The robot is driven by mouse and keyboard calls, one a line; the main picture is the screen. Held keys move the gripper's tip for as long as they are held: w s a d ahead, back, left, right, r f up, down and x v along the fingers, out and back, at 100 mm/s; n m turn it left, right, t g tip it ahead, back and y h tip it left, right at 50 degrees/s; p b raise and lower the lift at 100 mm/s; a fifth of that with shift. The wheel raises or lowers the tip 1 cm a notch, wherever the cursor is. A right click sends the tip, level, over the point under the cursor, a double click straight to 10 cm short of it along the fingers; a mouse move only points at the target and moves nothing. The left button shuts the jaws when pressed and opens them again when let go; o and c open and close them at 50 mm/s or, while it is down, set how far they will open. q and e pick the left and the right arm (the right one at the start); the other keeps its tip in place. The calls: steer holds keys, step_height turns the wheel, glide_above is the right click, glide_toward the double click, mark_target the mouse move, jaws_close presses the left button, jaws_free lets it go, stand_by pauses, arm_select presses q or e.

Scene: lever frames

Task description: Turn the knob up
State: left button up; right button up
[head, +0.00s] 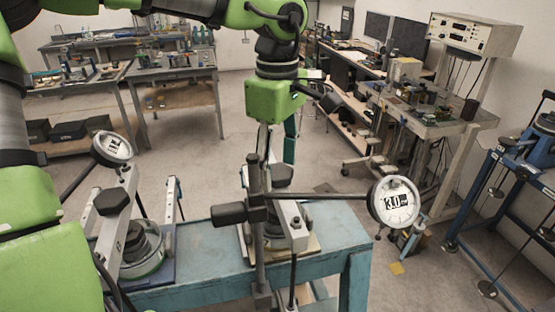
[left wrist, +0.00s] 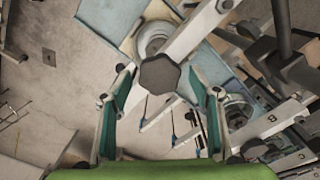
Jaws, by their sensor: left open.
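My left gripper (head: 276,155) points down over the middle lever frame, its teal fingers apart and empty. A dark lobed knob (head: 281,175) on that frame's grey beam is just below the fingertips. In the left wrist view, the dark knob (left wrist: 160,74) appears between the tips of my open left gripper (left wrist: 160,78), with a visible gap on each side. A round dial (head: 393,203) reading about 3.0 is on the frame's right. A second frame at the left has its own dark knob (head: 112,202) and dial (head: 112,150). My right gripper is not in view.
The frames stand on a blue-green table (head: 200,285). A dark post with a horizontal bar and black block (head: 230,213) stands close in front of the middle knob. Workbenches (head: 175,70) stand behind, and a blue rack (head: 490,200) is at the right. Open floor lies between.

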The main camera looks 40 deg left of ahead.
arm_select(q)
steer(key=shift+f, duration=0.1)
steer(key=shift+w, duration=0.1)
steer(key=c, duration=1.1)
steer(key=shift+f+n+b, duration=0.15)
steer(key=shift+n+b, duration=0.95)
steer(key=shift+b, duration=0.05)
steer(key=n+b, duration=0.1)
steer(key=n, duration=0.1)
steer(key=shift+n+b, duration=0.3)
steer(key=shift+n, duration=0.1)
steer(key=n+b, duration=0.1)
steer(key=n, duration=0.3)
steer(key=shift+n+b, duration=0.3)
steer(key=n+b, duration=0.1)
steer(key=n, duration=0.9)
steer(key=shift+r+n, duration=0.2)
steer(key=shift+n, duration=0.2)
steer(key=n, duration=0.5)
steer(key=shift+b, duration=0.4)
steer(key=n, duration=0.5)
steer(key=shift+n, duration=2.7)
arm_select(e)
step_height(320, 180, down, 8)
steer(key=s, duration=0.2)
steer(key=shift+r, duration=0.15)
